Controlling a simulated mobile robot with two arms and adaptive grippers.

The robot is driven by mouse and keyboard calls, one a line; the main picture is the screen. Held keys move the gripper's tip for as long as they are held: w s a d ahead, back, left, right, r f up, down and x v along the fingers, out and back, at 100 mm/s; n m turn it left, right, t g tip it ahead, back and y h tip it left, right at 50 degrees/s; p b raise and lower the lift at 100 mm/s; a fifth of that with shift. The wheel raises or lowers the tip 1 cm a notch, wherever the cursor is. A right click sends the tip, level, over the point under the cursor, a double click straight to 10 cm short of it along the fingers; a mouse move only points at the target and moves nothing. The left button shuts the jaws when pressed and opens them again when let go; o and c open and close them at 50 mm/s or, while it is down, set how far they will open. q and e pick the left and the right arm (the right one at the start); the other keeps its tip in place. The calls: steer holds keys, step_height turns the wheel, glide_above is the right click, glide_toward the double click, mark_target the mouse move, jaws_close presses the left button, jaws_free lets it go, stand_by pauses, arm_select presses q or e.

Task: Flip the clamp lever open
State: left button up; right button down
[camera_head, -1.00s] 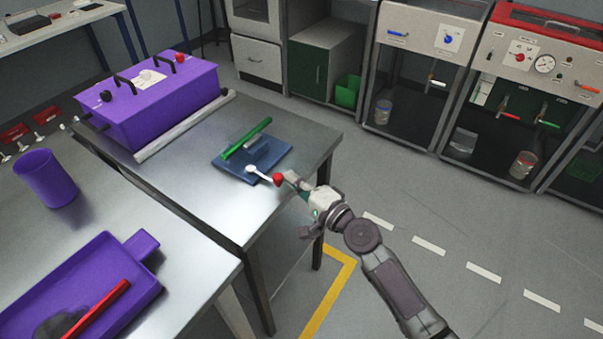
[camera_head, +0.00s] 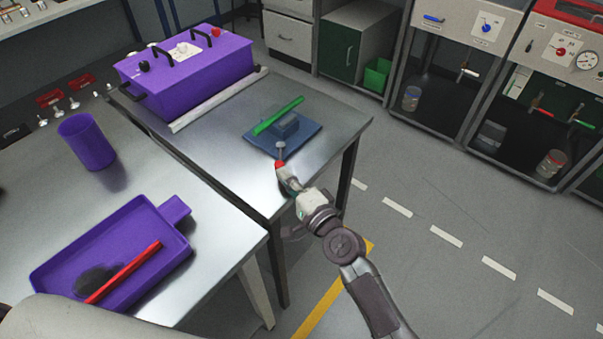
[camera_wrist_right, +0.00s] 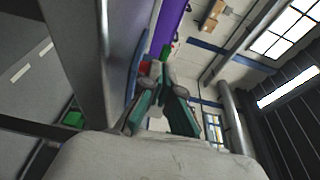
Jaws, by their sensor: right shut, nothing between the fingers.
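The clamp has a blue base plate (camera_head: 305,139) with a grey-blue block (camera_head: 287,123) and a green bar (camera_head: 277,116) across it. Its lever (camera_head: 281,148) has a pale round end over the plate and a red knob (camera_head: 279,164) toward the near table edge. My right gripper (camera_head: 286,177) is shut beside the knob, with nothing held. The fingers hide part of the knob, and I cannot tell whether they touch it. The wrist view shows the right fingers (camera_wrist_right: 166,88) close up, with red (camera_wrist_right: 151,68) behind them. My left gripper is out of view.
A purple box (camera_head: 190,75) with black handles stands at the table's back left, behind a pale rail (camera_head: 218,100). A purple cup (camera_head: 88,142) and a purple tray (camera_head: 75,242) holding a red bar (camera_head: 125,271) are on the left table. Open floor lies to the right.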

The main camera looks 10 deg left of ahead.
steer(key=shift+s+a, duration=0.15)
steer(key=shift+a, duration=0.55)
steer(key=shift+s+a, duration=0.15)
steer(key=shift+a, duration=0.5)
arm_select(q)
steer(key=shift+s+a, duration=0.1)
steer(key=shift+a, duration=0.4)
arm_select(e)
steer(key=shift+a, duration=0.1)
steer(key=shift+s+a+r, duration=0.1)
steer(key=shift+a+r, duration=0.05)
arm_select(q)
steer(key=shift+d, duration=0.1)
